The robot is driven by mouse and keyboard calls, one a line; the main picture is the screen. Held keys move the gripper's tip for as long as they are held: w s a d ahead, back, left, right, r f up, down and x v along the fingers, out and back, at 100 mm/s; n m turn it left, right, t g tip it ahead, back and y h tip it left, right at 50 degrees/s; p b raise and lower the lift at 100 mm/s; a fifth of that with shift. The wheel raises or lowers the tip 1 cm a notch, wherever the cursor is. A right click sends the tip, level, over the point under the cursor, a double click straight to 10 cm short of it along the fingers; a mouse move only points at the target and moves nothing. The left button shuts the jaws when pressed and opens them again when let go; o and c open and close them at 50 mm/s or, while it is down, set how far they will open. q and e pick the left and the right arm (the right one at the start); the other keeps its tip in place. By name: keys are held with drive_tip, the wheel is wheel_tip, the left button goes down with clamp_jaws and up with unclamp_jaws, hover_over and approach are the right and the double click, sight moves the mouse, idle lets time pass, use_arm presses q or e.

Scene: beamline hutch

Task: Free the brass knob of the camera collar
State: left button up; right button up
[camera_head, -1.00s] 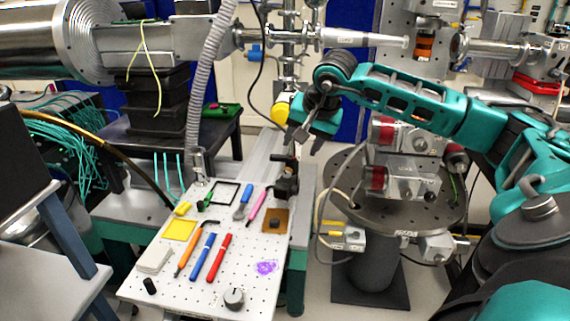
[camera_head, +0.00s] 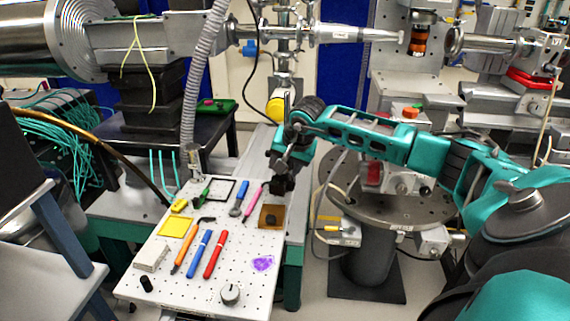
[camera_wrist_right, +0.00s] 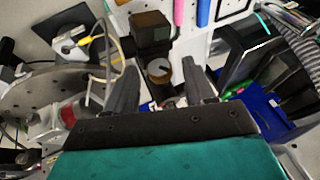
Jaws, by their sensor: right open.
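The brass knob (camera_wrist_right: 158,69) shows in the right wrist view as a small round brass-coloured piece on a dark mount (camera_wrist_right: 160,86). It sits between the spread fingers of my right gripper (camera_wrist_right: 159,66), with a visible gap on each side. A black block (camera_wrist_right: 150,29) stands just beyond it. In the head view my right gripper (camera_head: 281,184) is over the far right edge of the perforated board (camera_head: 190,285). It hides the knob and most of the collar there. The depth between fingertips and knob is hard to tell. My left gripper is out of view.
On the board lie a pink pen (camera_head: 254,204), a blue pen (camera_head: 200,254), a red pen (camera_head: 216,255), an orange-handled tool (camera_head: 184,250) and a brown square plate (camera_head: 262,224). A round turntable (camera_head: 375,208) stands right of the board. A ribbed hose (camera_head: 203,75) rises behind it.

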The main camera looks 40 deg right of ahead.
clamp_jaws()
idle(0.3)
drive_tip(key=shift+r, duration=0.1)
drive_tip(key=shift+w+a+r+g+h+p, duration=0.2)
drive_tip(key=shift+g+h+p, duration=0.2)
drive_tip(key=shift+g+p, duration=0.3)
drive_tip(key=shift+w+n+g+h+p, duration=0.15)
drive_tip(key=shift+n+g+h+p, duration=0.15)
drive_tip(key=shift+g+h+p, duration=0.15)
drive_tip(key=g+h, duration=0.1)
drive_tip(key=g, duration=0.1)
drive_tip(key=g+h, duration=0.1)
drive_tip(key=shift+w+a+f+n+h, duration=0.2)
drive_tip(key=shift+w+a+n+h, duration=0.1)
drive_tip(key=shift+n+h, duration=0.1)
drive_tip(key=shift+w+a+f+n+g+h, duration=0.1)
drive_tip(key=shift+n+g+h, duration=0.05)
drive_tip(key=shift+g+h, duration=0.4)
drive_tip(key=shift+w+f+n+g+h, duration=0.15)
drive_tip(key=shift+g+h, duration=0.25)
drive_tip(key=shift+g, duration=0.2)
drive_tip(key=shift+s, duration=0.1)
